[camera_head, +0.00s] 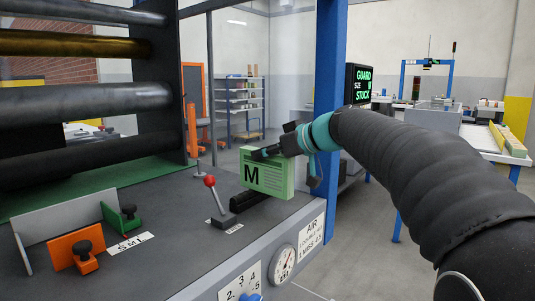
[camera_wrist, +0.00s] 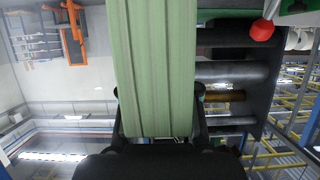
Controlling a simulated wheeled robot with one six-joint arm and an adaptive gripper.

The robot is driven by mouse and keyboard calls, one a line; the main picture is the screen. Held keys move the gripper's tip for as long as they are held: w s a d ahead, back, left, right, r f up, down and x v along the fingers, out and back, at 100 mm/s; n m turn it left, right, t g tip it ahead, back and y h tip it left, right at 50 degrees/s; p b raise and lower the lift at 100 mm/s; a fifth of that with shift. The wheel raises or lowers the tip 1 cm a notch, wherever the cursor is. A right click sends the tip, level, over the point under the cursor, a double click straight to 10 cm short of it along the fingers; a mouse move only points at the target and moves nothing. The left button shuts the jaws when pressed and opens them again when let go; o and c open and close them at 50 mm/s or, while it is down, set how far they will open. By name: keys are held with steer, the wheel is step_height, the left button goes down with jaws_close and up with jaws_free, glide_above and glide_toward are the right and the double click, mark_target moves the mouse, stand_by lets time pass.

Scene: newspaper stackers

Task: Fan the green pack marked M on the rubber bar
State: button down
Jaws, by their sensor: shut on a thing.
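The green pack marked M (camera_head: 266,177) stands upright at the right end of the machine's worktop. My gripper (camera_head: 276,150) is shut on its upper part. In the wrist view the green pack (camera_wrist: 155,70) fills the middle, between the two fingers of my gripper (camera_wrist: 160,110). The black rubber bar (camera_head: 250,211) lies on the worktop just below and in front of the pack. I cannot tell whether the pack's lower edge touches the bar.
A red-knobbed lever (camera_head: 217,199) stands left of the bar. Orange (camera_head: 76,249) and green (camera_head: 122,215) guides sit at the left. Dark rollers (camera_head: 70,100) are above. A blue post (camera_head: 327,80) rises behind my gripper. A screen (camera_head: 363,85) reads "GUARD", "SIZE" and "STUCK".

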mark_target(251, 148)
steer(key=shift+a+f, duration=0.1)
steer(key=shift+a, duration=0.05)
steer(key=shift+w+a, duration=0.3)
steer(key=shift+w, duration=0.05)
steer(key=shift+a, duration=0.1)
steer(key=shift+w+a, duration=0.35)
steer(key=shift+a, duration=0.05)
steer(key=shift+w+a, duration=0.1)
steer(key=shift+a, duration=0.05)
steer(key=shift+w+a, duration=0.35)
steer(key=shift+a, duration=0.05)
steer(key=shift+w+a, duration=0.1)
steer(key=shift+a, duration=0.05)
steer(key=shift+w+a, duration=0.3)
steer(key=shift+a, duration=0.05)
